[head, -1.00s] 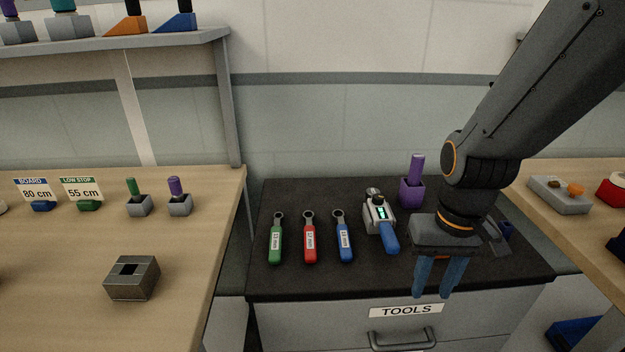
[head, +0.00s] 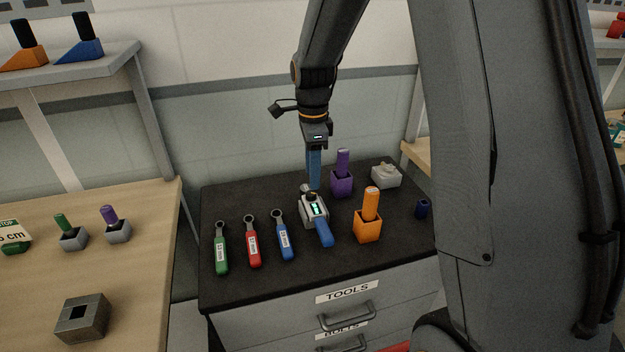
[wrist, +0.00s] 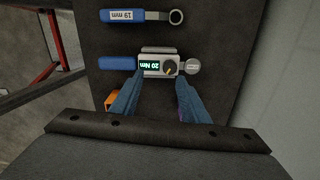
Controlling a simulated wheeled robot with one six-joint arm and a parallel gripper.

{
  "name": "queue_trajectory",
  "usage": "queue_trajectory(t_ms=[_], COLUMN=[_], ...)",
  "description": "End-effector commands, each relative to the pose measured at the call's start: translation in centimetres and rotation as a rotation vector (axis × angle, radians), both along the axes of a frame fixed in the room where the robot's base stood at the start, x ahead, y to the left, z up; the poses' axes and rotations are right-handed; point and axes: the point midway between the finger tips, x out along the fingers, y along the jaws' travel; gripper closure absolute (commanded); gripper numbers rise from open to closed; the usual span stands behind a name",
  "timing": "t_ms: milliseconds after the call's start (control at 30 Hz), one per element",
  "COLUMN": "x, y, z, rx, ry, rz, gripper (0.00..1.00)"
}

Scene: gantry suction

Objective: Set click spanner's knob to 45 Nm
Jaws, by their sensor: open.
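The click spanner (head: 316,212) lies on the black tool cabinet top, with a blue handle toward the front and a grey body. Its green display reads 20 Nm in the wrist view (wrist: 149,66). Its round dark knob (wrist: 169,68) sits beside the display, with a pale pointer mark. My gripper (head: 314,186) points down above the spanner's far end.
Green (head: 221,252), red (head: 253,245) and blue (head: 283,238) ring spanners lie to the left. A purple holder (head: 342,183) stands behind right, an orange holder (head: 368,230) right. A grey box (head: 386,176) sits at the back right. A wooden bench (head: 130,270) is at left.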

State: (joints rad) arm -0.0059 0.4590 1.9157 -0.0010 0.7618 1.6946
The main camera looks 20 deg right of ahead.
Motion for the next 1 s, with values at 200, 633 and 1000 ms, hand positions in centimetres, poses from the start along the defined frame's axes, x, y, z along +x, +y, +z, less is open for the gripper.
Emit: queue_trajectory(t_ms=[200,633,1000], x=[2.0,2.0,2.1], y=[-0.2,-0.2,-0.2], z=[0.5,-4.8,-7.3], rx=[0.0,0.0,0.0], ry=[0.002,0.006,0.002], rz=[-0.192,-0.212,-0.211], gripper=[0.58,0.58,0.58])
